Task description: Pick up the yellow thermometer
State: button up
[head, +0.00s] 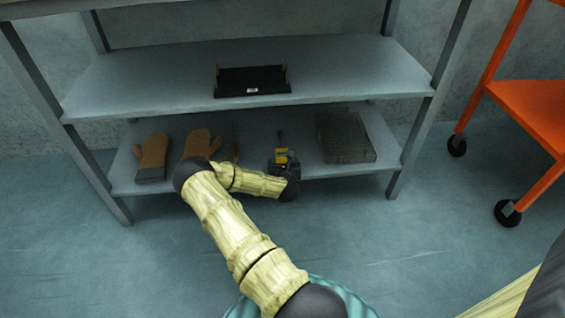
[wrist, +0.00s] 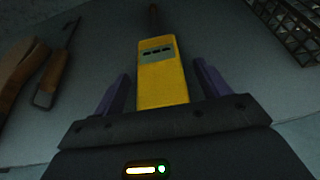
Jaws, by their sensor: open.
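The yellow thermometer (head: 282,157) lies on the lower shelf, its dark probe pointing toward the back. In the wrist view the thermometer (wrist: 162,75) is large and central, with a dark display strip on its yellow body. My gripper (wrist: 163,85) is open, with one purple finger on each side of the thermometer's near end. Gaps show between the fingers and the body, and the gripper base hides its nearest end. In the head view my gripper (head: 284,166) is at the shelf's front edge, partly covering the thermometer.
The lower shelf (head: 340,171) also holds two brown gloves (head: 152,157), a slim brown-handled tool (wrist: 57,65) and a wire mesh basket (head: 344,138). The upper shelf (head: 350,70) with a black tray (head: 252,82) hangs above. An orange cart (head: 535,105) stands at right.

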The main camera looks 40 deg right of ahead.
dwell(0.4)
jog(key=c, duration=1.1)
jog(key=shift+c, duration=0.2)
jog(key=shift+r, duration=0.15)
notch_tip(320, 180, up, 10)
jog(key=p, duration=0.6)
